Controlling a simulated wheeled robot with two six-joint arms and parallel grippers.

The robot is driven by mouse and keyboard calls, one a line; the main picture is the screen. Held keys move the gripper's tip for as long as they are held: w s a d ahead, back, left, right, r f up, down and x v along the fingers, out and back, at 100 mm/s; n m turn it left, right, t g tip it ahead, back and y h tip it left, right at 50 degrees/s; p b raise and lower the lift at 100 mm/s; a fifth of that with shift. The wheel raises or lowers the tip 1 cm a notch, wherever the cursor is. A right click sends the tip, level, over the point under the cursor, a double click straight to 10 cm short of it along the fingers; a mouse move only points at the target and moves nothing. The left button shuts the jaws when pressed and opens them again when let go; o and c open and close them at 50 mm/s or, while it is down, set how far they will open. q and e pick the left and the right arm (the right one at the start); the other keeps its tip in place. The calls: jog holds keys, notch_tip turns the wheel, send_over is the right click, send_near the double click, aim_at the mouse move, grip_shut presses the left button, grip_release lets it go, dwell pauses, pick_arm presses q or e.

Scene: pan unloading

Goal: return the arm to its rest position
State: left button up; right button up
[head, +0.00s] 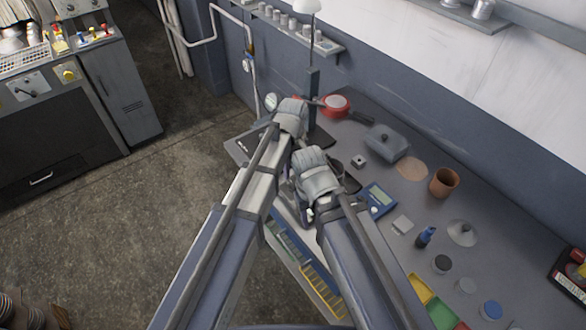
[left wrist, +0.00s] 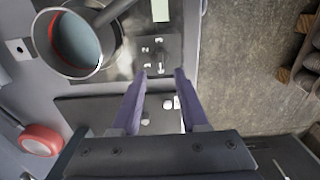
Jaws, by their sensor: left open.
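My left gripper (left wrist: 158,75) is open, with its two purple fingers apart and nothing between them. In the left wrist view it is over a dark panel (left wrist: 130,108) with small pale knobs and fittings. A metal pan (left wrist: 46,58) with a dark handle lies at the upper left of that view, apart from the fingers. A grey-blue disc (left wrist: 86,42) with a red edge shows inside the pan. In the head view my arm links cover most of the left gripper and the area under it.
The head view shows a grey bench with a red round item (head: 335,104), a grey lidded box (head: 386,143), a brown cup (head: 443,181), a blue meter (head: 378,200) and several small jars. A thin lamp post (head: 313,90) stands behind my arms. The floor at left is open.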

pick_arm(q)
jog(key=shift+r+p, duration=0.4)
jog(key=shift+r, duration=0.45)
pick_arm(e)
jog(key=shift+r, duration=0.85)
pick_arm(q)
jog(key=s+a+m, duration=0.4)
jog(key=s+a, duration=0.2)
jog(key=a, duration=0.3)
jog(key=s+a+m, duration=0.3)
jog(key=s+a, duration=0.2)
jog(key=a, duration=0.3)
jog(key=s+d+f+m+y+b, duration=0.1)
jog(key=s+d+f+m+b, duration=0.3)
jog(key=d, duration=0.6)
jog(key=shift+s+d+f+b, duration=0.3)
jog(key=shift+s+f+b, duration=0.1)
jog(key=shift+s, duration=0.7)
pick_arm(e)
notch_tip(320, 180, down, 5)
jog(key=shift+r, duration=0.1)
